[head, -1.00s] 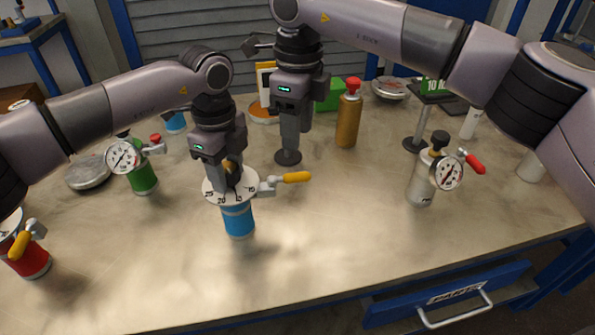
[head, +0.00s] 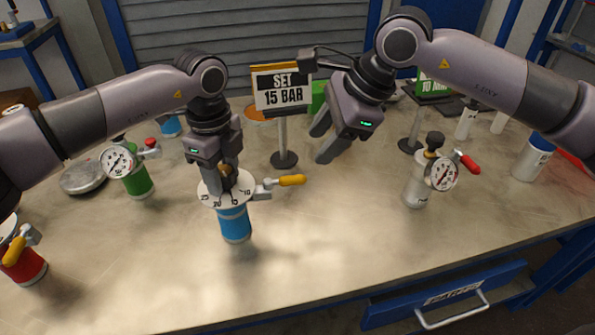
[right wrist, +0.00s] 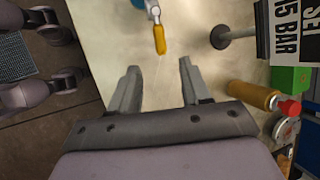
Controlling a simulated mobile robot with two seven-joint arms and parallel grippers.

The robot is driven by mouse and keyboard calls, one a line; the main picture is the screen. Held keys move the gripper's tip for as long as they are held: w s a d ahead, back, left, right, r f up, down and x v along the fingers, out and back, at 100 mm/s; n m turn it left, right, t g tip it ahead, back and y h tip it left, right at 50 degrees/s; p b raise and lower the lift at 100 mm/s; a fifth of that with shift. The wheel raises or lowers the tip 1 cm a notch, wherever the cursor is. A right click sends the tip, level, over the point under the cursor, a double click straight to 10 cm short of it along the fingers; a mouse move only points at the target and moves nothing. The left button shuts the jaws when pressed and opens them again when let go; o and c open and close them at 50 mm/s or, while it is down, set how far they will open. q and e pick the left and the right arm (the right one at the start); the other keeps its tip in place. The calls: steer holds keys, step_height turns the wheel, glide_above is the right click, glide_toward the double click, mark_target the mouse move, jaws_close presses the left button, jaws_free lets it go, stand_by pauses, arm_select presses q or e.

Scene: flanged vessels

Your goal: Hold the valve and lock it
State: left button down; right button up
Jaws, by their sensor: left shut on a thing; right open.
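The blue vessel (head: 235,224) is upright at the left middle of the bench, topped by a white numbered dial (head: 210,196) and a yellow-handled lever (head: 291,181) pointing right. My left gripper (head: 226,174) is shut on the brown knob at the dial's centre, mostly hidden by the fingers. I cannot tell whether the vessel's base touches the bench. My right gripper (head: 322,141) is open and empty, above and right of the lever. In the right wrist view the yellow lever (right wrist: 160,40) lies beyond the open fingers, apart from them.
A "SET 15 BAR" sign (head: 282,88) stands behind the lever. A green gauge vessel (head: 139,183) and a red vessel (head: 27,268) are at left. A silver gauge vessel (head: 416,188) is at right. The bench's front middle is clear.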

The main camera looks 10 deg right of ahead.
mark_target(295, 177)
steer(key=x, duration=1)
steer(key=shift+a+f, duration=0.1)
steer(key=shift+f, duration=0.2)
jaws_close()
